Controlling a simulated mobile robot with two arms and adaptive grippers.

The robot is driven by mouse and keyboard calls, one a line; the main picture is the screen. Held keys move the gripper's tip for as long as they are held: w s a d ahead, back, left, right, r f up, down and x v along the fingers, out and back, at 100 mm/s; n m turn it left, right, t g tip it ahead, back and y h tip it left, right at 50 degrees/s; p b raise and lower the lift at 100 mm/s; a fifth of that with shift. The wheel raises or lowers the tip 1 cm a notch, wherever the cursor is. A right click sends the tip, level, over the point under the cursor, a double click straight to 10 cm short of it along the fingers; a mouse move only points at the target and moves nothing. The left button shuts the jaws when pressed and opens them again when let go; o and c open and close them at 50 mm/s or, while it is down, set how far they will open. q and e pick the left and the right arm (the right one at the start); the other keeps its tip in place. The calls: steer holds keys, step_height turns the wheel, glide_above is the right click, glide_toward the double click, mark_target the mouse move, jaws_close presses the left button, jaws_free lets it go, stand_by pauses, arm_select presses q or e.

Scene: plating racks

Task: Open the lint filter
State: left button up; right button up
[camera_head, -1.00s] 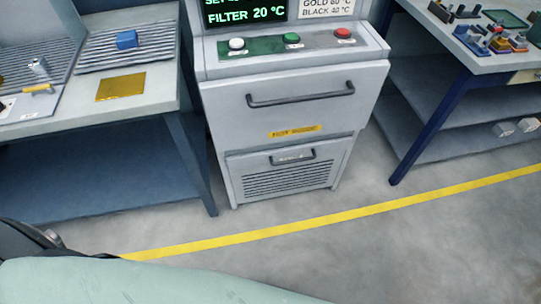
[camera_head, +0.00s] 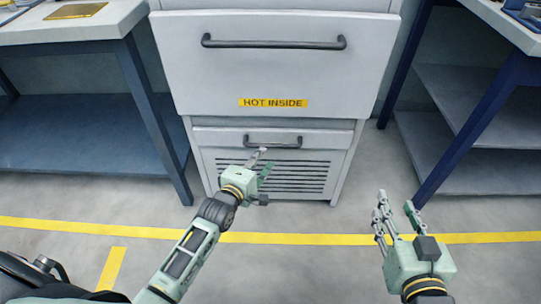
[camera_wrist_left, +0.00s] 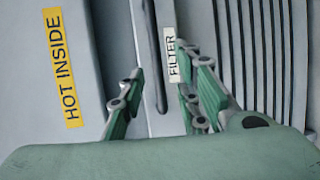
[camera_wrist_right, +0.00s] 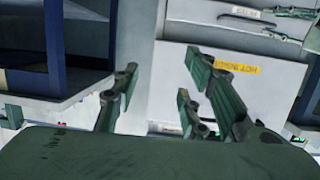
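The lint filter (camera_head: 320,170) is the grey slatted lower panel of the machine and looks closed. Its dark bar handle (camera_head: 290,142) sits near the panel's top edge. In the left wrist view the handle (camera_wrist_left: 153,55) runs beside a "FILTER" label (camera_wrist_left: 173,55). My left gripper (camera_head: 265,160) is in front of the panel just below the handle; its fingers are apart. In the left wrist view its fingers (camera_wrist_left: 163,85) lie either side of the handle's line; contact cannot be told. My right gripper (camera_head: 397,210) is open and empty, right of the machine and above the floor.
Above the filter is a large drawer (camera_head: 200,75) marked "HOT INSIDE" with a long handle (camera_head: 273,44). A blue-framed bench (camera_head: 140,90) stands at left and another table (camera_head: 465,130) with shelves at right. The floor before the machine is clear, with yellow lines (camera_head: 300,238).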

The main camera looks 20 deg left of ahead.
mark_target(270, 147)
arm_select(q)
steer(key=b+x, duration=0.1)
steer(key=x, duration=0.2)
steer(key=shift+w+r, duration=0.15)
steer(key=shift+w, duration=0.1)
steer(key=b+x, duration=0.1)
steer(key=x, duration=0.2)
steer(key=shift+w+d+b, duration=0.15)
steer(key=shift+w+b, duration=0.25)
steer(key=shift+w, duration=0.35)
arm_select(e)
step_height(270, 147, up, 15)
steer(key=s+a+t+y, duration=0.1)
steer(key=t+y, duration=0.1)
steer(key=t, duration=0.6)
steer(key=shift+s+a+y, duration=0.2)
steer(key=shift+s+y, duration=0.1)
steer(key=shift+y, duration=0.1)
arm_select(q)
jaws_close()
